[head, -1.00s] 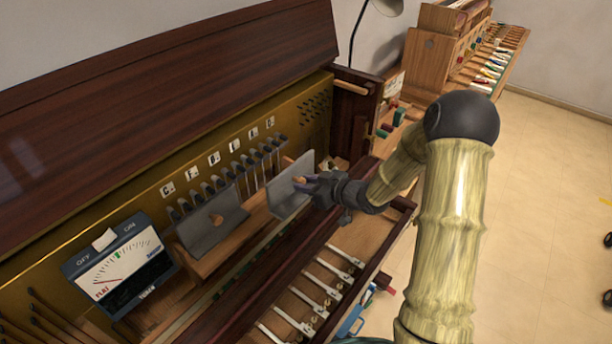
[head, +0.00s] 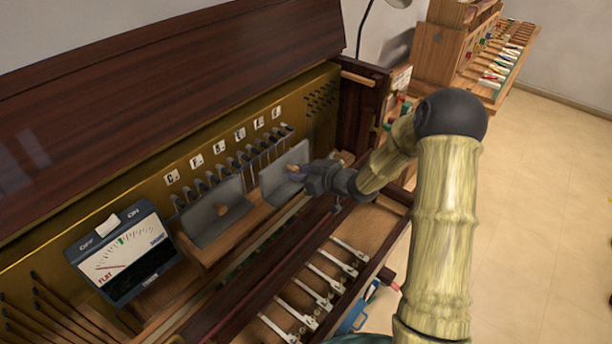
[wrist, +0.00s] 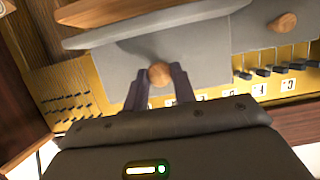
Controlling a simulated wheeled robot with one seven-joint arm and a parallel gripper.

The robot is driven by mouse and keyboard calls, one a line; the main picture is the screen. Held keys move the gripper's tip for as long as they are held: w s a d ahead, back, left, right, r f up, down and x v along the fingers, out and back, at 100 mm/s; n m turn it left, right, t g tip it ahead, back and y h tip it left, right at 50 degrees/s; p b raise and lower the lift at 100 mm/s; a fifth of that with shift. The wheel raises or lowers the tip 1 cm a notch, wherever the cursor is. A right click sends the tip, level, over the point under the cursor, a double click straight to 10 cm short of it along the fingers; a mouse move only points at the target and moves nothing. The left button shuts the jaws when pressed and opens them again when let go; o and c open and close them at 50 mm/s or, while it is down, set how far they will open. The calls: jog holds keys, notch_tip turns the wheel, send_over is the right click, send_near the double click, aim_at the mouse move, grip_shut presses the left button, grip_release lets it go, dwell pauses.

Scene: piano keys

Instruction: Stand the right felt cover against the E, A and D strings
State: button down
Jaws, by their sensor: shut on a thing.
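The right felt cover (head: 283,172) is a grey panel with a small wooden knob (wrist: 159,75). My gripper (head: 299,171) is shut on that knob, one finger on each side of it in the wrist view (wrist: 160,82). The cover stands nearly upright in front of the strings (head: 265,150) at the right end of the row, above the wooden ledge (head: 262,217). I cannot tell whether it touches the strings or the ledge. The left felt cover (head: 208,222), with its own knob, stands just left of it on the ledge.
A gold plate (head: 150,195) with white letter labels and dark tuning pegs is behind the covers. A tuner meter (head: 122,260) sits at the left. Metal levers (head: 325,278) lie in front. A dark wooden side wall (head: 360,110) stands close at the right.

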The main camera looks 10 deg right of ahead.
aim_at(290, 181)
jog(key=shift+b+x, duration=0.65)
jog(key=shift+x, duration=1.5)
jog(key=shift+w+a+f, duration=0.15)
jog(key=shift+f, duration=0.05)
jog(key=shift+f+b, duration=0.4)
jog(key=shift+b, duration=0.05)
jog(key=shift+f, duration=0.15)
jog(key=shift+w+a, duration=1.1)
jog(key=shift+w, duration=0.05)
jog(key=c, duration=1.1)
grip_release()
jog(key=shift+o, duration=0.2)
jog(key=f+p+v, duration=0.1)
jog(key=p+v, duration=0.1)
jog(key=v, duration=0.6)
jog(key=shift+s+d, duration=0.3)
